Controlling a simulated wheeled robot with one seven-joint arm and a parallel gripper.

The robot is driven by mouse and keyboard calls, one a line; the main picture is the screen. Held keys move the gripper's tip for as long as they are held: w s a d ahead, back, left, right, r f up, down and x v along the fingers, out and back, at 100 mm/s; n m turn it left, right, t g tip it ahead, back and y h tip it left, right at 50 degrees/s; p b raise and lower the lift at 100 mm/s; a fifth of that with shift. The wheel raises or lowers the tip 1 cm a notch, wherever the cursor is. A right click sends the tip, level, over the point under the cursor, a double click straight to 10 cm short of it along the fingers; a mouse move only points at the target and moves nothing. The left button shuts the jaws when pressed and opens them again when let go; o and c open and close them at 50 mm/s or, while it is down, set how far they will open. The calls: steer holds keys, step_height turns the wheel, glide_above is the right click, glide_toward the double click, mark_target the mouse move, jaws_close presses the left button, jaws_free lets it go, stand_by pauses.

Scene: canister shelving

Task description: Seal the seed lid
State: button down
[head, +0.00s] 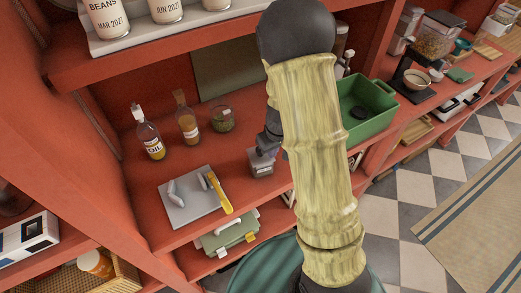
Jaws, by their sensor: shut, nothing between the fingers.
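My gripper (263,152) is shut and points down at a small clear canister with a grey top (261,168) near the shelf's front edge. Its fingertips are at or just above the canister's top; I cannot tell whether they touch. My arm hides part of the shelf to its right. No readable label marks this canister as seed, and I cannot tell whether its lid is fully closed. A round glass jar with green contents (222,120) stands farther back on the same red shelf.
An oil bottle (149,135) and an amber bottle (187,120) stand at the back left. A grey board (182,209) holds a yellow-handled tool (220,194). A green crate (382,97) stands right of my arm. Labelled canisters (108,18) stand on the upper shelf.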

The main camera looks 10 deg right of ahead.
steer(key=shift+f+b, duration=0.9)
steer(key=shift+f, duration=0.05)
steer(key=shift+r, duration=0.15)
step_height(320, 180, up, 9)
steer(key=p, duration=0.7)
stand_by(0.7)
steer(key=c, duration=2.1)
jaws_free()
steer(key=s+r+m+b, duration=0.1)
steer(key=s, duration=0.3)
steer(key=s+r+m+b, duration=0.1)
steer(key=s+r+b, duration=0.1)
steer(key=s, duration=0.3)
steer(key=s+r+m+b, duration=0.1)
steer(key=s+r+b, duration=0.1)
steer(key=s, duration=0.2)
steer(key=shift+s+a+m+t+h, duration=0.1)
steer(key=shift+s+m+t+h, duration=0.2)
steer(key=shift+s+t, duration=0.1)
steer(key=shift+w, duration=0.2)
